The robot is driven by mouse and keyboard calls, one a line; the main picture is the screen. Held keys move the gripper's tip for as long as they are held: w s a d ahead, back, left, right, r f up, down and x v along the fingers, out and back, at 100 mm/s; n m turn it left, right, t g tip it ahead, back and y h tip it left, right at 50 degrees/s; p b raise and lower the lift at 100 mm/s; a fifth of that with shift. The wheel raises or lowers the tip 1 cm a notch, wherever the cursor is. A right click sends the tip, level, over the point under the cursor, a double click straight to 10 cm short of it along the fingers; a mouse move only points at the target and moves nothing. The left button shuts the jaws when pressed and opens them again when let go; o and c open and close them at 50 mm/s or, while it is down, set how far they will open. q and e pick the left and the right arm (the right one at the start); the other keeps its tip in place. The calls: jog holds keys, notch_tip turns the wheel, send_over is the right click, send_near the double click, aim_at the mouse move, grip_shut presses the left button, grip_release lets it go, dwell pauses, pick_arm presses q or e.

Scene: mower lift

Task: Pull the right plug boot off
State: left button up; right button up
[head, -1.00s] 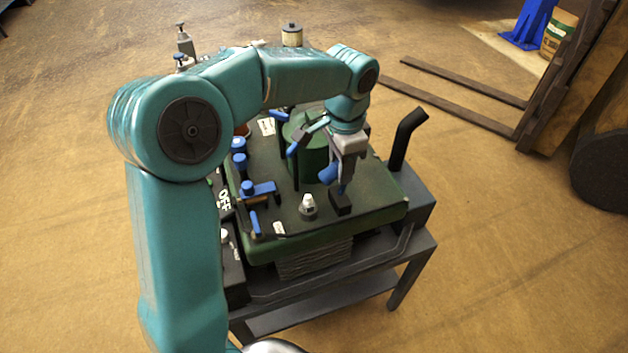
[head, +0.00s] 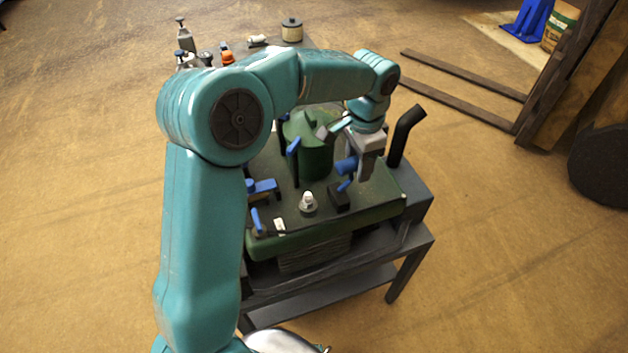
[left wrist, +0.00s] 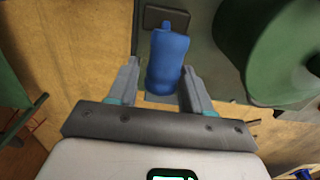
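My left gripper (head: 360,179) is above the right part of the green mower engine deck (head: 325,218). A blue plug boot (head: 346,167) is at its fingers. My right gripper is not in view.
A green round housing (head: 314,150) stands behind the boot, with a blue lever (head: 293,148) beside it. A black exhaust pipe (head: 405,135) rises close to the right of my gripper. Blue handles (head: 264,187) are at the left.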

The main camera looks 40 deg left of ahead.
pick_arm(q)
jog(key=shift+o, duration=0.6)
jog(key=shift+r, duration=0.1)
jog(key=shift+w+r, duration=0.1)
jog(key=shift+r, duration=0.05)
notch_tip(320, 180, up, 7)
jog(key=p, duration=0.6)
jog(key=shift+p, duration=0.3)
jog(key=shift+f, duration=0.2)
